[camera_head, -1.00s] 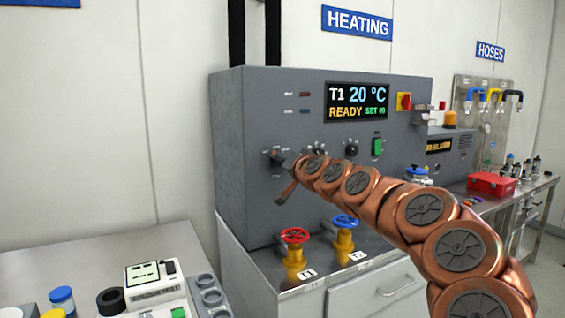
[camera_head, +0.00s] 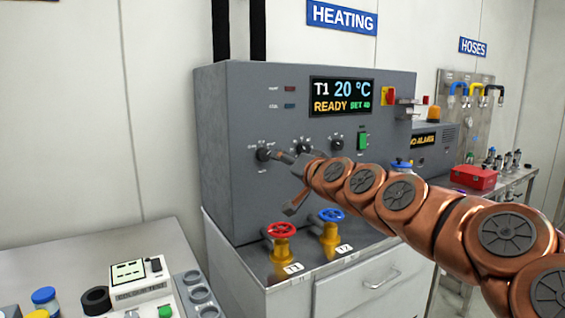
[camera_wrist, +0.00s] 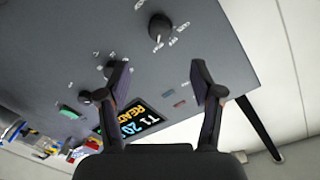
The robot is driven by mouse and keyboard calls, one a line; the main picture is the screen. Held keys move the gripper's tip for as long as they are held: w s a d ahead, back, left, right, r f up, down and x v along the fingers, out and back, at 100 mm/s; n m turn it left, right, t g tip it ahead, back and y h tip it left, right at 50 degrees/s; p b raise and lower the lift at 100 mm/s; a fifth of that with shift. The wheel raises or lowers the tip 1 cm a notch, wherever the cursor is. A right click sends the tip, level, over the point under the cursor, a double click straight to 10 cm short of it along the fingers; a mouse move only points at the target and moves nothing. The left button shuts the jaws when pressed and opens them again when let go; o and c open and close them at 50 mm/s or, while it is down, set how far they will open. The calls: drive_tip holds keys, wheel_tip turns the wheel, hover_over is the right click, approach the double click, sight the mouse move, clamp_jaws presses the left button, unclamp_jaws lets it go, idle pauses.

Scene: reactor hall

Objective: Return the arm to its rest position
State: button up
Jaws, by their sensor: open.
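My copper-coloured arm reaches in from the lower right in the head view. My gripper (camera_head: 288,182) is in front of the grey heating cabinet (camera_head: 225,190), near its row of black knobs. In the wrist view the gripper (camera_wrist: 160,85) has its two dark fingers spread wide with nothing between them. The leftmost knob (camera_head: 263,154) is beside the fingertips in the head view; in the wrist view it (camera_wrist: 160,26) stands apart, beyond the fingers. The display (camera_head: 342,97) reads T1 20 °C, READY, SET 40. My arm hides part of the cabinet's lower front.
Red (camera_head: 281,230) and blue (camera_head: 331,215) valve wheels stand on the counter below my arm. A green switch (camera_head: 363,141) is on the panel. A white instrument (camera_head: 141,285) is at lower left. A red box (camera_head: 474,178) sits on the right bench.

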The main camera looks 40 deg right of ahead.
drive_tip(key=shift+s, duration=0.3)
idle(0.5)
drive_tip(key=s+a+f+n+g+y+p, duration=0.2)
drive_tip(key=s+a+f+n+g, duration=0.15)
drive_tip(key=a, duration=0.55)
drive_tip(key=s+a+f+n+g+y+p, duration=0.25)
drive_tip(key=a+f, duration=0.25)
drive_tip(key=a, duration=0.3)
drive_tip(key=s+a+f+n+g+y+p, duration=0.1)
drive_tip(key=s+a+f+n+g+p, duration=0.2)
drive_tip(key=a, duration=0.6)
drive_tip(key=s+f+g+h+p, duration=0.1)
drive_tip(key=s+f+g, duration=0.4)
drive_tip(key=s, duration=0.8)
drive_tip(key=s+f+g+h+p, duration=0.2)
drive_tip(key=s+f+g, duration=0.3)
drive_tip(key=s, duration=0.8)
drive_tip(key=shift+a+p, duration=0.35)
drive_tip(key=shift+p, duration=0.05)
